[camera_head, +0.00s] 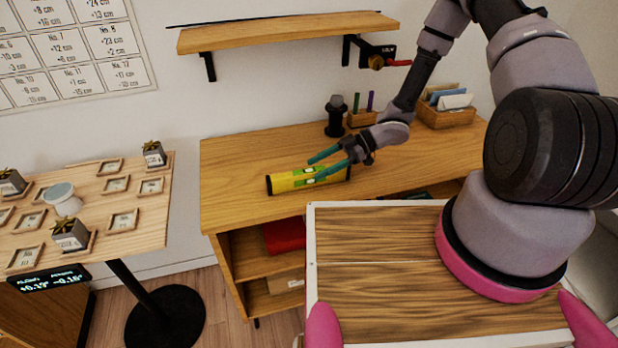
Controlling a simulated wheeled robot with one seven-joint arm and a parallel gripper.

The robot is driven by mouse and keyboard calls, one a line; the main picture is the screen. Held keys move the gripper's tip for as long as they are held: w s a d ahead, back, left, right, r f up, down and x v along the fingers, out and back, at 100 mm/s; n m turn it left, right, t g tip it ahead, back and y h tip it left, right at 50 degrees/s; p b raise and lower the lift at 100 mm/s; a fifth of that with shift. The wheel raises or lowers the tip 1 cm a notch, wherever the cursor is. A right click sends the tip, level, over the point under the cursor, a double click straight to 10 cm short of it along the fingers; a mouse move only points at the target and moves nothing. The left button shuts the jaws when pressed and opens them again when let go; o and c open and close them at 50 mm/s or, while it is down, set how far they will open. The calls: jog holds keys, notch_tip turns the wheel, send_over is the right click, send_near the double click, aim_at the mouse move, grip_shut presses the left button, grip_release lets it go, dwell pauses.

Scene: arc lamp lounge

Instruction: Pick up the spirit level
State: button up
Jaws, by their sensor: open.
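A yellow spirit level (290,182) with dark ends and greenish vials lies on the wooden desk (230,160), left of the desk's middle. My gripper (313,168) has two teal fingers that are apart. It comes in from the upper right, and its fingers reach over the right half of the level. The fingers hide a part of the level. From this one view I cannot tell whether they touch it or hover above it.
A dark spool-like object (335,116), a pen holder (362,117) and a wooden card box (446,113) stand at the desk's back. A wall shelf (290,32) hangs above. The desk's left end is clear.

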aim_at(314, 169)
jog(key=x, duration=0.3)
jog(key=shift+s+a+f, duration=0.1)
jog(key=shift+f, duration=0.05)
grip_shut()
